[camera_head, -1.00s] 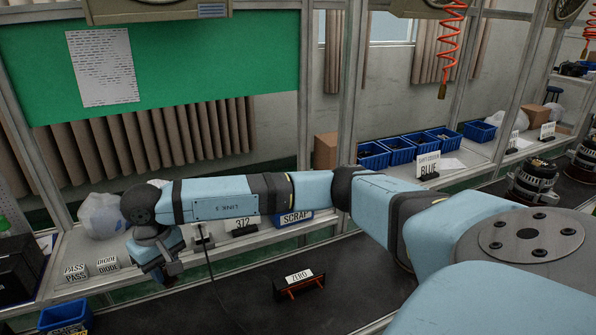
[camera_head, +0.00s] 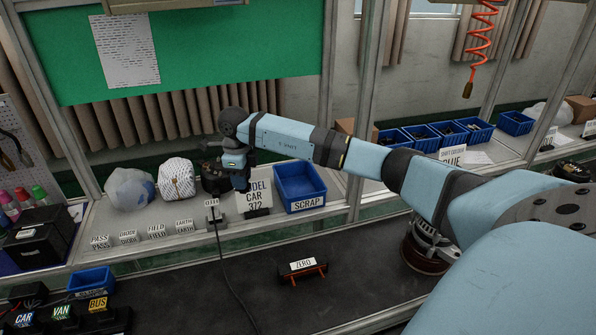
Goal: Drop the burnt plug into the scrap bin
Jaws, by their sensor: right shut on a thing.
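The scrap bin (camera_head: 327,190) is a blue open box with a SCRAP label on its front, on the shelf behind the dark bench. My right arm reaches across from the right. My left gripper is not in view.
A zero stand (camera_head: 302,269) is on the dark bench (camera_head: 370,262). A dark cable (camera_head: 222,262) runs from the shelf edge over the bench. A white bag (camera_head: 130,189), a patterned white bundle (camera_head: 176,178) and a dark round part stand left of the gripper. Small labelled cards line the shelf.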

